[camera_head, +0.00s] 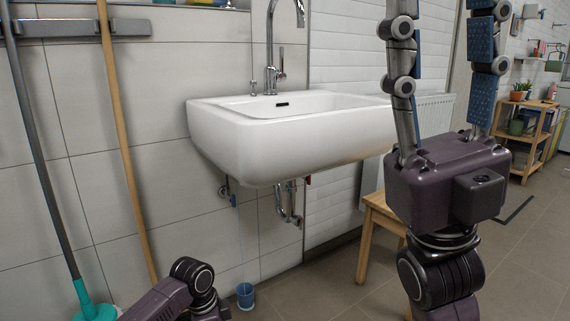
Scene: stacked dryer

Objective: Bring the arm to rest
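My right gripper (441,60) stands upright on the right side of the view, with its dark purple body below and its two jointed fingers pointing up. The fingers are apart, with blue pads and nothing seen between them. Their tips run to the top edge of the picture. It appears in front of the wall right of the sink. Part of my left arm (190,285) shows low at the left, below the sink. Its gripper cannot be seen.
A white sink (285,130) with a chrome tap (271,50) hangs on the tiled wall. Long-handled tools (122,140) lean at the left. A wooden stool (380,220) and radiator (435,115) are partly hidden behind my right arm. A blue cup (245,296) stands on the floor. A wooden shelf (530,140) is far right.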

